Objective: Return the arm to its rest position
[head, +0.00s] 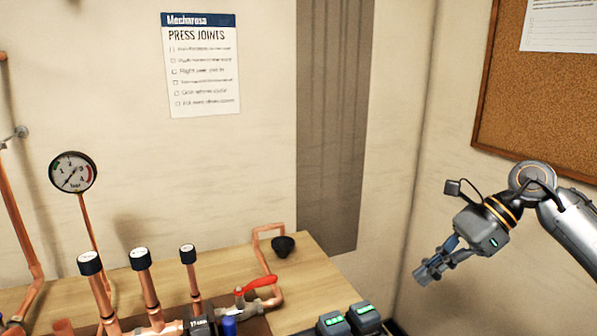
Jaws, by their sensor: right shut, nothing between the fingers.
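My right gripper (431,271) shows at the right in the head view. Its arm comes in from the right edge. The fingers are shut with nothing between them and point down and to the left. The gripper is in the air, to the right of the wooden bench (333,262) and clear of it. My left gripper is out of view.
On the bench stand copper pipes with black-and-white caps (140,258), a red-handled valve (257,284) and a black cup-shaped piece (284,246). A pressure gauge (73,172) stands at the left. Two dark boxes with green lights (362,317) sit at the front.

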